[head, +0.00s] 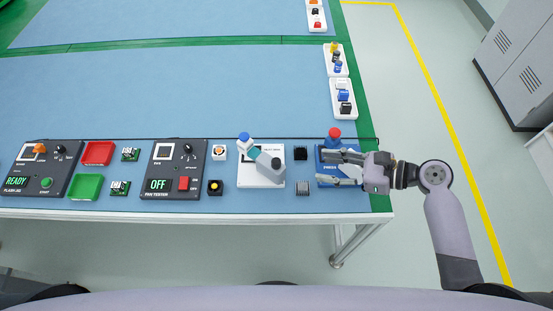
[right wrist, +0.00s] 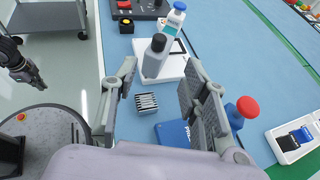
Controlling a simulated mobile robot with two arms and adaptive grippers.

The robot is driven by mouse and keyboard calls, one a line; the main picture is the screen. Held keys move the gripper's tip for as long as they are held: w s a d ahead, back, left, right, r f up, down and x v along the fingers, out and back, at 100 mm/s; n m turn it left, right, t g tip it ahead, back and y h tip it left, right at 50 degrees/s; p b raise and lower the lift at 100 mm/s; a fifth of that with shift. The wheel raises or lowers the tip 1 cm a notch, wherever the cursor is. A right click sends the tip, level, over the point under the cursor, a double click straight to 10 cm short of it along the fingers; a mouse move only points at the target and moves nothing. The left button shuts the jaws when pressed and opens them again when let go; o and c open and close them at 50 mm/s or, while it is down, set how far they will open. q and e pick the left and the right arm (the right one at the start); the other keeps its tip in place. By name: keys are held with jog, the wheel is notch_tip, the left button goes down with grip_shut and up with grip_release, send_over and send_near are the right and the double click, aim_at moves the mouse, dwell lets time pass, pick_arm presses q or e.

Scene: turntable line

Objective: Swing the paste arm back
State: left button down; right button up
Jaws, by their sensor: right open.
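The paste arm is a grey arm with a dark grey knob (head: 275,163) on a white base plate (head: 262,182), left of my right gripper in the head view. A white syringe-like bottle with a blue cap (head: 244,139) is at its far end. In the right wrist view the grey cylinder (right wrist: 155,57) stands beyond my fingers, with the bottle (right wrist: 176,18) behind it. My right gripper (head: 322,167) is open and empty, over the blue press station, apart from the paste arm. It shows in the right wrist view (right wrist: 160,75). My left gripper (right wrist: 33,75) seems visible there, its jaws unclear.
The blue station (right wrist: 175,133) has a red knob (head: 334,132). A heatsink (head: 303,187) and a black block (head: 300,153) lie between it and the paste plate. The fan tester (head: 160,185) stands left. White trays (head: 345,110) with small parts lie behind.

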aim_at(279, 162)
jog(key=p+x, duration=0.1)
jog(key=x, duration=1.4)
jog(key=shift+w, duration=0.1)
jog(key=shift+c, duration=0.2)
grip_shut()
